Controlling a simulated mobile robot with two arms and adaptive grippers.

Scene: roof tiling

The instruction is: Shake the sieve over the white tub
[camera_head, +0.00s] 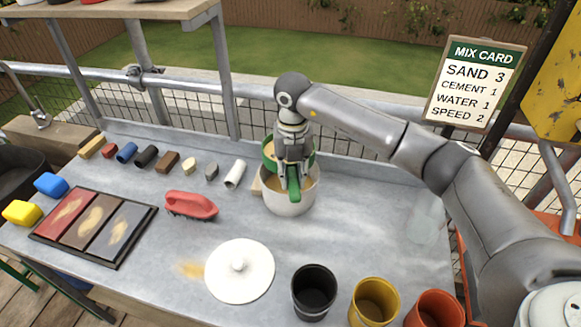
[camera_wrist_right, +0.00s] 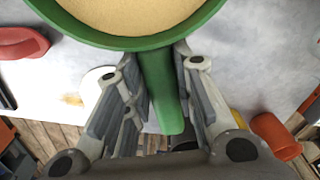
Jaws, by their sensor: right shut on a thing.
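The green sieve (camera_head: 269,152) is over the white tub (camera_head: 288,203) at the middle of the bench in the head view. My right gripper (camera_head: 293,176) is shut on the sieve's green handle (camera_head: 294,190), which points toward the front of the bench. In the right wrist view the handle (camera_wrist_right: 160,90) lies between the two fingers. The sieve's bowl, with its green rim (camera_wrist_right: 140,42), holds pale sand (camera_wrist_right: 135,15). Tan material shows inside the tub beside the sieve. The gripper hides part of the sieve and tub. My left gripper is not in view.
A white round lid (camera_head: 240,272) lies in front, with spilled sand (camera_head: 192,269) beside it. Black (camera_head: 314,292), yellow (camera_head: 374,301) and orange (camera_head: 435,308) cups stand at the front right. Small cylinders and blocks line the back.

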